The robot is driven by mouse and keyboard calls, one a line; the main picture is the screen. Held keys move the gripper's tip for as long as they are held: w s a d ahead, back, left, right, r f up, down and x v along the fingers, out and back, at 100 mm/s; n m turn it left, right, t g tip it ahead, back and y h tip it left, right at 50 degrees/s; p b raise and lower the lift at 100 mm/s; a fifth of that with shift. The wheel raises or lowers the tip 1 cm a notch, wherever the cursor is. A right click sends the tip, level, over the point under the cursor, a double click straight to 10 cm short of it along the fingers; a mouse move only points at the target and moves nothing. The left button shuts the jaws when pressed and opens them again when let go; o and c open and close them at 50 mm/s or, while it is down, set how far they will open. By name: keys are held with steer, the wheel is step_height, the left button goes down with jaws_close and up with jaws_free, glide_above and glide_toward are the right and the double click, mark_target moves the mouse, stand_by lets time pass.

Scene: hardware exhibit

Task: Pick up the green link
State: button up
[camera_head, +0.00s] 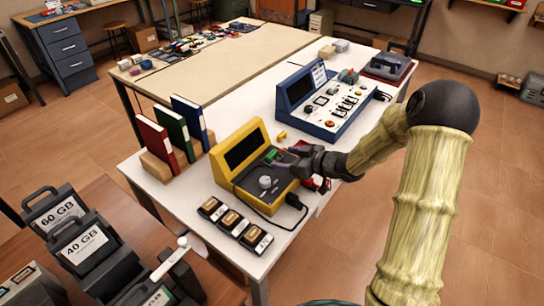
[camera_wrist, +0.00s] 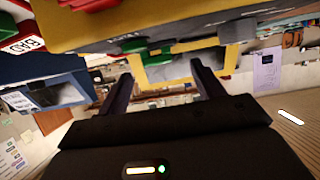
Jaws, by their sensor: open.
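A small green piece (camera_head: 273,156), likely the green link, shows on the sloped top of a yellow console (camera_head: 229,180) in the head view, right at my gripper (camera_head: 279,161). My gripper partly covers this spot. In the wrist view my gripper (camera_wrist: 160,76) is open, its two dark fingers apart. Green parts (camera_wrist: 224,56) show beside the yellow body (camera_wrist: 180,71) near the fingertips. Nothing is clearly held between the fingers. I cannot tell whether the fingers touch the green piece.
A blue console (camera_head: 326,103) stands behind on the white table. Red, green and blue binders (camera_head: 177,133) stand left of the yellow console. Several small labelled blocks (camera_head: 235,224) lie in front of it. A red item (camera_head: 318,184) and a black cable lie on its right.

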mark_target(274, 154)
steer(key=x, duration=0.5)
steer(key=shift+w+r, duration=0.25)
steer(key=c, duration=1.1)
step_height(274, 154, up, 10)
steer(key=shift+r+p, duration=0.1)
steer(key=shift+p, duration=0.8)
